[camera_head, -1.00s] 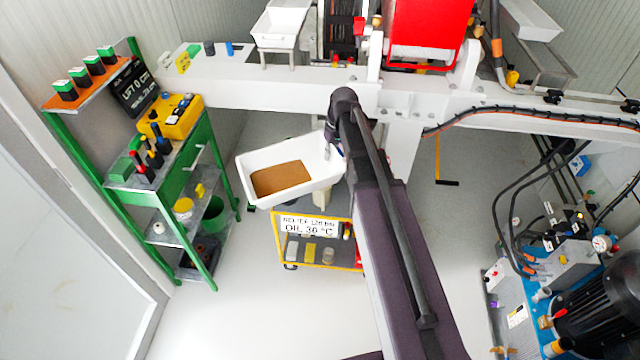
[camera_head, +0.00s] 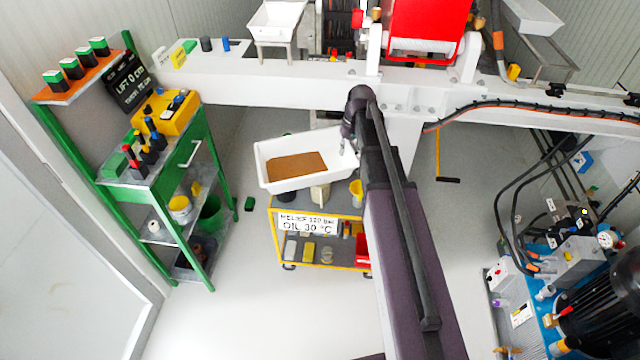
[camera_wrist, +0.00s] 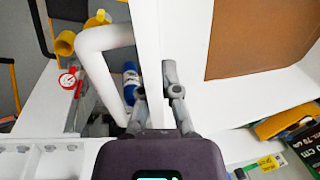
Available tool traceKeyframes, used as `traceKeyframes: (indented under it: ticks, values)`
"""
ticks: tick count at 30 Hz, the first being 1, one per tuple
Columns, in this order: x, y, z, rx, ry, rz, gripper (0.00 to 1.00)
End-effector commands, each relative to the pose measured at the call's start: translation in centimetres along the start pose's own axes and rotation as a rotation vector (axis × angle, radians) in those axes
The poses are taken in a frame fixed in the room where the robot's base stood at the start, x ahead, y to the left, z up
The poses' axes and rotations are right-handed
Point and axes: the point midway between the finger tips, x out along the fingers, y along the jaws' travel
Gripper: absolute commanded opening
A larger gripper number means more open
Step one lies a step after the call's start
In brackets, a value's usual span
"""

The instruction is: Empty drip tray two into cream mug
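A white drip tray (camera_head: 264,165) with a flat brown surface of liquid (camera_head: 297,167) inside hangs above a small yellow cart. I see no number on it. My gripper (camera_head: 348,142) is at its right end. In the wrist view, my gripper's fingers (camera_wrist: 158,100) straddle the tray's white wall and appear closed on it; the brown liquid (camera_wrist: 260,35) lies to their right. The cream mug (camera_head: 320,194) stands on the cart below the tray, its top partly hidden by the tray. A yellow mug (camera_head: 356,191) stands to its right.
The cart (camera_head: 320,262) carries a relief and oil sign and lower-shelf items. A green shelf rack (camera_head: 175,165) stands left. A white beam (camera_head: 270,85) runs behind the tray. Another white tray (camera_head: 277,22) stands at the back. A pump unit (camera_head: 575,260) is at right. Floor shows between.

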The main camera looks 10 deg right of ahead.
Motion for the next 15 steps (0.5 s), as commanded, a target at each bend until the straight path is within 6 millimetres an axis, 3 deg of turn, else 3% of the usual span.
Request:
traceKeyframes:
  ticks: [1, 15]
  values:
    - [0.9, 1.1, -0.4, 0.021, 0.005, -0.002, 0.0]
    - [4.3, 9.0, -2.0, 0.2, 0.046, -0.011, 0.0]
